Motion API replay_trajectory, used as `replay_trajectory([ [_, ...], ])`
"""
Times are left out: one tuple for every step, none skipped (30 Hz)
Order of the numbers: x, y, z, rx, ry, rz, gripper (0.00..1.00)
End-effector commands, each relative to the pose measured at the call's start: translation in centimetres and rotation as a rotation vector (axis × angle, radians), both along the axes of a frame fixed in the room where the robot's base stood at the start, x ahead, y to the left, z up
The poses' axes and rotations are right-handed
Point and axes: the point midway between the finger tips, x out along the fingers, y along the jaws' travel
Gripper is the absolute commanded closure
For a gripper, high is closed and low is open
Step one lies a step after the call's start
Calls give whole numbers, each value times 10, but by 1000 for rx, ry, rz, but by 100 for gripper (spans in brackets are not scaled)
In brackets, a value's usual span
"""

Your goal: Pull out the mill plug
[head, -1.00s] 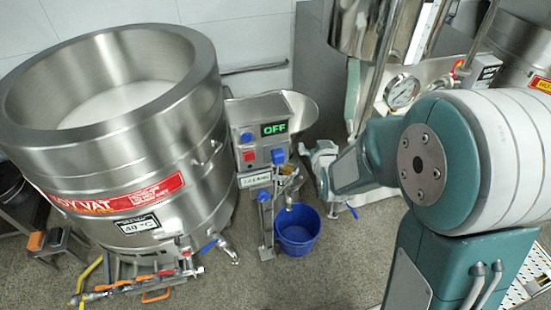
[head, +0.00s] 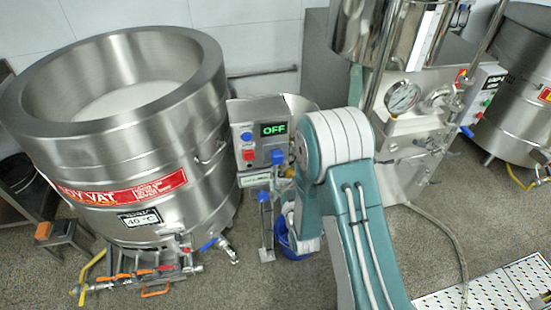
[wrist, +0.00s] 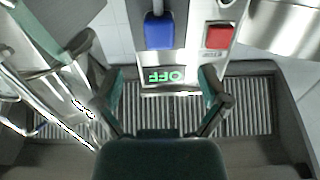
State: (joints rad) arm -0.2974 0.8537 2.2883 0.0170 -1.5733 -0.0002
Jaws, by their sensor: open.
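The mill's metal control box (head: 246,113) stands in the middle of the head view, with a green OFF display (head: 273,128). A blue plug (head: 277,156) sits on its front, below the display. In the wrist view the box appears upside down, and the blue plug (wrist: 159,32) with its grey cable is in the upper middle. My gripper (wrist: 163,85) is open and empty, its two fingers framing the OFF display, with the plug beyond the fingertips in the picture.
A red button (wrist: 219,36) sits beside the plug in the wrist view. A large steel vat (head: 120,130) stands left of the box. A blue bucket (head: 290,240) is partly hidden behind my arm. A steel machine with a gauge (head: 402,96) stands at right.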

Motion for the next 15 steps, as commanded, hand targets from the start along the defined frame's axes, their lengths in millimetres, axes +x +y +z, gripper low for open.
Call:
replay_trajectory([
  [0,0,0,0,0,0,6],
  [0,0,0,0,0,0,6],
  [0,0,0,0,0,0,6],
  [0,0,0,0,1,0,6],
  [0,0,0,0,1,0,6],
  [1,0,0,0,1,0,6],
  [1,0,0,1,1,0,6],
  [3,0,0,1,1,0,6],
  [5,0,0,1,1,0,6],
  [7,1,1,1,0,0,6],
  [10,2,1,1,-1,0,6],
  [14,3,1,1,-1,0,6],
  [17,4,1,1,-1,-1,6],
  [21,5,1,1,-1,0,6],
  [26,7,1,1,-1,-1,6],
])
